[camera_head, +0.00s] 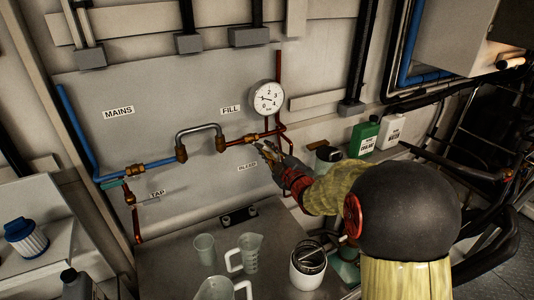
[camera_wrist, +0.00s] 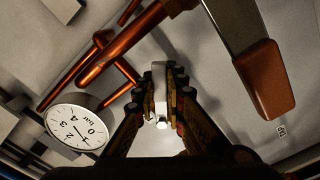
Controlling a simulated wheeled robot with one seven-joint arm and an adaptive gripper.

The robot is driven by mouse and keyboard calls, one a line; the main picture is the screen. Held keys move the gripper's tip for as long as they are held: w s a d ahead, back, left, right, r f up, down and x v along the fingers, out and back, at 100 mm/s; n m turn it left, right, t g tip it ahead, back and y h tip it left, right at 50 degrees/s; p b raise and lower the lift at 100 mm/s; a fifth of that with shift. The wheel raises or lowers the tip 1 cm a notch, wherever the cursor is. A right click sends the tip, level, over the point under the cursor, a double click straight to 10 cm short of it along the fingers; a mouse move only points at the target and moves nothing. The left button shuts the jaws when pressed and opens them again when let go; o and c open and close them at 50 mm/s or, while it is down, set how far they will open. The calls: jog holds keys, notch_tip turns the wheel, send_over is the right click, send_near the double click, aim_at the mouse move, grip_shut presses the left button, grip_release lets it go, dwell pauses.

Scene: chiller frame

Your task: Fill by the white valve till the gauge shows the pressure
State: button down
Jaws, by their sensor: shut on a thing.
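The round white pressure gauge (camera_head: 266,98) stands on the copper pipe at the right of the panel. It shows upside down in the wrist view (camera_wrist: 77,126). Its dial is marked in bar; the needle is too small to read exactly. My gripper (camera_head: 266,149) is at the copper pipe just below the gauge and right of the FILL label (camera_head: 230,110). In the wrist view its fingers (camera_wrist: 161,90) are shut on a narrow white lever, the white valve's handle (camera_wrist: 160,80). The fingers hide much of the valve in the head view.
A silver bent loop (camera_head: 197,131) joins the blue mains pipe (camera_head: 155,163) to the copper line. A TAP label (camera_head: 157,192) is at lower left. Jugs (camera_head: 251,250) and a lidded canister (camera_head: 307,267) stand on the bench below. Green (camera_head: 363,137) and white (camera_head: 391,130) bottles are behind my arm.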

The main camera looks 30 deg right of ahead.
dwell(0.3)
jog(key=c, duration=1.9)
grip_release()
jog(key=shift+o, duration=0.4)
jog(key=s, duration=1.2)
dwell(3.8)
